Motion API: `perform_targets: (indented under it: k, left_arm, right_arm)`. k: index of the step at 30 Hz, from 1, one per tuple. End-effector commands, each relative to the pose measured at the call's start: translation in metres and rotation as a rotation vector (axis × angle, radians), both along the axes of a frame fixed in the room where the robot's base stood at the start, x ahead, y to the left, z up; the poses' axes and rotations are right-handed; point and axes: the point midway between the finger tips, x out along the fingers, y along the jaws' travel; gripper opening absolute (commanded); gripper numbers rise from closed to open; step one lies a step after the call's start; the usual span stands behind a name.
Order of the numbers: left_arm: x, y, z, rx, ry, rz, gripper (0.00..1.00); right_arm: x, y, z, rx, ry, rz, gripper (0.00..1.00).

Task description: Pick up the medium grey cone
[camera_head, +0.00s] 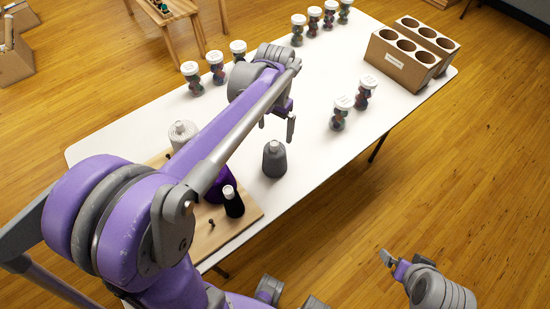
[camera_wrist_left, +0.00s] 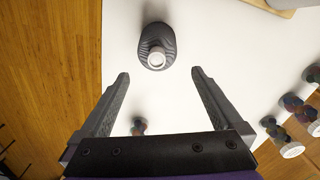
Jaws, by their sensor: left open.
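The medium grey cone (camera_head: 275,160) stands upright on the white table, just right of the wooden board, with a pale tip on top. In the left wrist view the cone (camera_wrist_left: 155,35) is seen from above, ahead of the fingertips and roughly centred between them. My left gripper (camera_head: 277,124) is open and empty, above the table on the far side of the cone; its two spread fingers also show in the left wrist view (camera_wrist_left: 160,73). Neither finger touches the cone. My right gripper (camera_head: 389,260) is off the table at lower right; its jaw opening is unclear.
The wooden board (camera_head: 250,222) holds a pale cone (camera_head: 182,136), a purple cone (camera_head: 221,183) partly behind my arm, and a black cone (camera_head: 233,203). Jars (camera_head: 340,113) stand in several groups. A cardboard holder (camera_head: 397,68) is at the far right. Table around the grey cone is clear.

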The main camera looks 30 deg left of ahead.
Motion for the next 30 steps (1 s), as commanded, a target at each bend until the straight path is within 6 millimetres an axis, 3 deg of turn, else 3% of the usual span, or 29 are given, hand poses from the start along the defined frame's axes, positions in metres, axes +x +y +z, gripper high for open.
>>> perform_targets:
  k: [18,27,30]
  left_arm:
    - [-0.005,-0.003,-0.071,0.001,-0.002,0.0,1.0]
    - [-0.005,-0.003,-0.075,0.001,-0.002,0.0,1.0]
    - [-0.005,-0.003,-0.075,0.001,-0.002,0.0,0.82]
  right_arm:
    - [-0.001,0.0,-0.003,0.0,0.001,0.0,1.0]
    - [-0.001,0.0,-0.003,0.0,0.001,0.0,1.0]
    - [-0.001,0.0,-0.003,0.0,0.001,0.0,1.0]
